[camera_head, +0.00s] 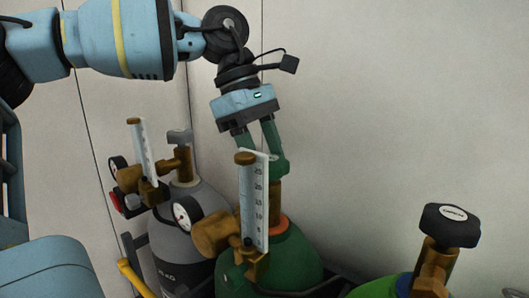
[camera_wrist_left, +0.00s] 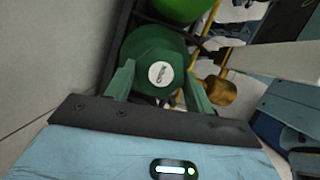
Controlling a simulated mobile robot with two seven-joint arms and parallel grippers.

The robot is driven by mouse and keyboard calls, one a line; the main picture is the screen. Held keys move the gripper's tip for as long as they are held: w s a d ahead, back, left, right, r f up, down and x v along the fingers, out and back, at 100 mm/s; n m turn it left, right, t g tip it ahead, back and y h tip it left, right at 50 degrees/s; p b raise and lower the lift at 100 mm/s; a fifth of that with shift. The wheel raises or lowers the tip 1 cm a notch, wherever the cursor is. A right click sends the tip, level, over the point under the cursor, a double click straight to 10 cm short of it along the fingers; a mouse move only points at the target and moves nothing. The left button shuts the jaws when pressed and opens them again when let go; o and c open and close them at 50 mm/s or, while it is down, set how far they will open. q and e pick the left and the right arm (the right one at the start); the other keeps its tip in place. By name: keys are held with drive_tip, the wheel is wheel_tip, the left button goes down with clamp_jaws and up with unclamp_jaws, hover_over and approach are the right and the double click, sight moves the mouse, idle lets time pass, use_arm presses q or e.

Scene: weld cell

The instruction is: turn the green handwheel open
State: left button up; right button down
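The green handwheel (camera_wrist_left: 150,52) shows in the left wrist view as a dark green knob with a white round label. In the head view the handwheel (camera_head: 279,166) sits on top of a green gas cylinder (camera_head: 290,262), partly hidden by a brass regulator and its flow tube. My left gripper (camera_head: 262,150) comes down from above with its green fingers spread apart at the wheel. In the left wrist view the gripper (camera_wrist_left: 157,84) has one finger on each side of the wheel. Whether both fingers press on it cannot be told. My right gripper is not in view.
The brass regulator (camera_head: 212,234) with gauge and upright flow tube (camera_head: 252,205) stands close in front of the wheel. A grey cylinder (camera_head: 188,215) with its own regulator stands left. A black handwheel (camera_head: 450,225) is at right. The pale wall (camera_head: 400,90) is behind.

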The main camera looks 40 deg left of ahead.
use_arm(q)
drive_tip(key=shift+c, duration=0.8)
